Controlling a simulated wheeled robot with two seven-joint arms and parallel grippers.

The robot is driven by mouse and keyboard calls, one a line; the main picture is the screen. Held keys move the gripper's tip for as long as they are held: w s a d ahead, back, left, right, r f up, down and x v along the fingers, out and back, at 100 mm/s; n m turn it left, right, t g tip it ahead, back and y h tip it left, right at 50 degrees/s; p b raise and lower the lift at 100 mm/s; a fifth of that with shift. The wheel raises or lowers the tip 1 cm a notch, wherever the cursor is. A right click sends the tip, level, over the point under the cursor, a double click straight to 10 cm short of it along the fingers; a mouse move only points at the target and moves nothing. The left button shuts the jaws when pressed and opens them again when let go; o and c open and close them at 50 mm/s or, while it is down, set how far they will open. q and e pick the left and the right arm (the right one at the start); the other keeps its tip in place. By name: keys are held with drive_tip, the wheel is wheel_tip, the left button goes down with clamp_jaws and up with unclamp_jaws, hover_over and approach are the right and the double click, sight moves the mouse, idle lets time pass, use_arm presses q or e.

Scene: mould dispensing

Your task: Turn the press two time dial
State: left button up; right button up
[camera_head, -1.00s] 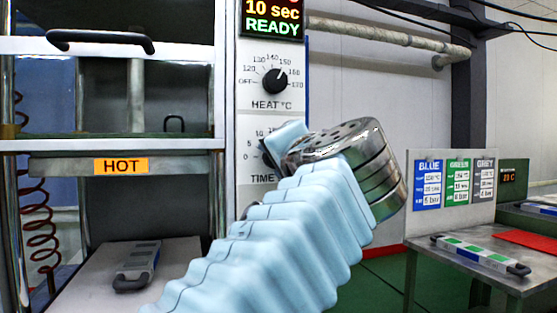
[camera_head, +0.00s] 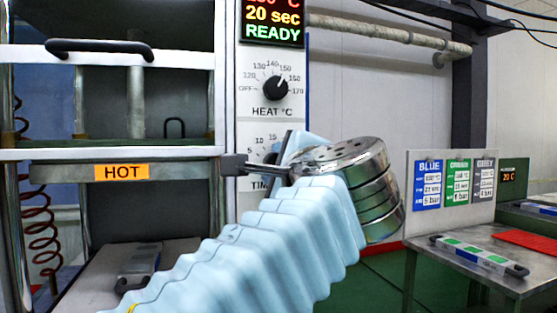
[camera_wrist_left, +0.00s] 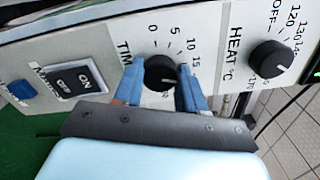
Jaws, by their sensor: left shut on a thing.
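The time dial (camera_wrist_left: 160,74) is a black knob on the white press panel, with a scale around it, in the left wrist view. My left gripper (camera_wrist_left: 160,86) has its two blue fingers on either side of this dial, shut on it. In the head view my left gripper (camera_head: 262,166) is at the panel, and its wrist hides most of the time dial. The display (camera_head: 272,20) above reads 20 sec and READY in the head view. My right gripper is not in view.
The heat dial (camera_head: 275,88) sits above the time dial; it also shows in the left wrist view (camera_wrist_left: 271,59). An ON/OFF switch (camera_wrist_left: 74,79) and a blue button (camera_wrist_left: 21,89) are on the panel. The press has a HOT label (camera_head: 122,172). A side table (camera_head: 450,262) stands right.

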use_arm(q)
drive_tip(key=shift+m, duration=0.8)
drive_tip(key=shift+f+p, duration=0.1)
drive_tip(key=shift+p, duration=0.2)
drive_tip(key=o, duration=1.1)
drive_tip(key=shift+c, duration=0.2)
drive_tip(key=b+v, duration=0.2)
drive_tip(key=v, duration=1.2)
